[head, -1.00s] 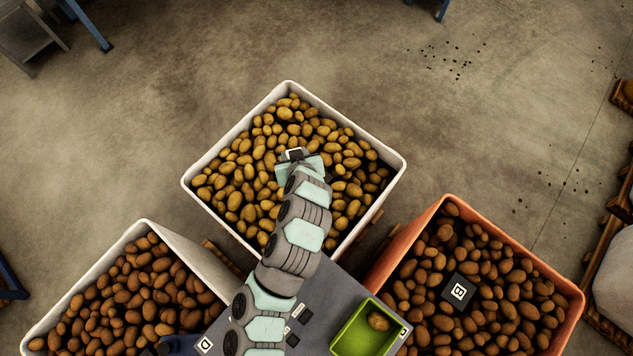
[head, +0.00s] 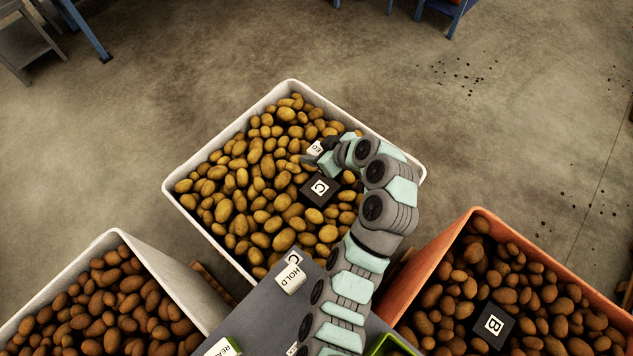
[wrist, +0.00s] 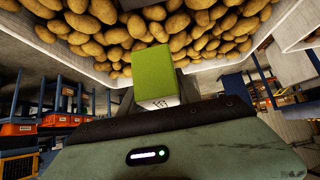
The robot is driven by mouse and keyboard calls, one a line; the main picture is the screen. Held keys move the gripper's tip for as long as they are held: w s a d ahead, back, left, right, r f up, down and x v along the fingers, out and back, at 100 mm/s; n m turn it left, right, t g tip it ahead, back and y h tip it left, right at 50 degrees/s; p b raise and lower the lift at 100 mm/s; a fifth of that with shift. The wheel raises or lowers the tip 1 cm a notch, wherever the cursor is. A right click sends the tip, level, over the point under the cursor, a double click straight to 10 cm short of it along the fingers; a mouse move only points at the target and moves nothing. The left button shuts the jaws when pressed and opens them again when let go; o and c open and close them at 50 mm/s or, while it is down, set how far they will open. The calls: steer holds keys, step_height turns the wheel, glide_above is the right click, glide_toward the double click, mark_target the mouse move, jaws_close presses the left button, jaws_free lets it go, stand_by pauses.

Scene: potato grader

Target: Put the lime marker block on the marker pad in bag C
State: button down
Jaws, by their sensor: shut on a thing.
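The lime marker block (wrist: 153,72) shows in the wrist view, green with a pale printed face towards the camera. My gripper (wrist: 158,98) is shut on it, with potatoes beyond. In the head view my gripper (head: 312,160) is over the far part of bag C (head: 230,132), a pale square-rimmed bag full of yellow potatoes. The marker pad (head: 320,189), black with a white C label, lies on these potatoes. My gripper is beyond the pad and slightly left of it in the picture.
A white label ending in "ED" (head: 316,149) shows beside my gripper. An orange bag with a B pad (head: 493,325) stands at right, another pale bag (head: 118,238) at left. Bag rims stand above the potatoes.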

mark_target(309, 178)
step_height(309, 178, down, 15)
stand_by(0.4)
steer(key=shift+f+b, duration=0.2)
steer(key=shift+b, duration=0.2)
steer(key=c, duration=0.8)
jaws_free()
steer(key=shift+c, duration=0.2)
steer(key=shift+r, duration=0.1)
steer(key=shift+r+p, duration=0.25)
steer(key=shift+p, duration=0.15)
steer(key=v, duration=1.2)
steer(key=shift+f, duration=0.15)
steer(key=shift+d, duration=0.1)
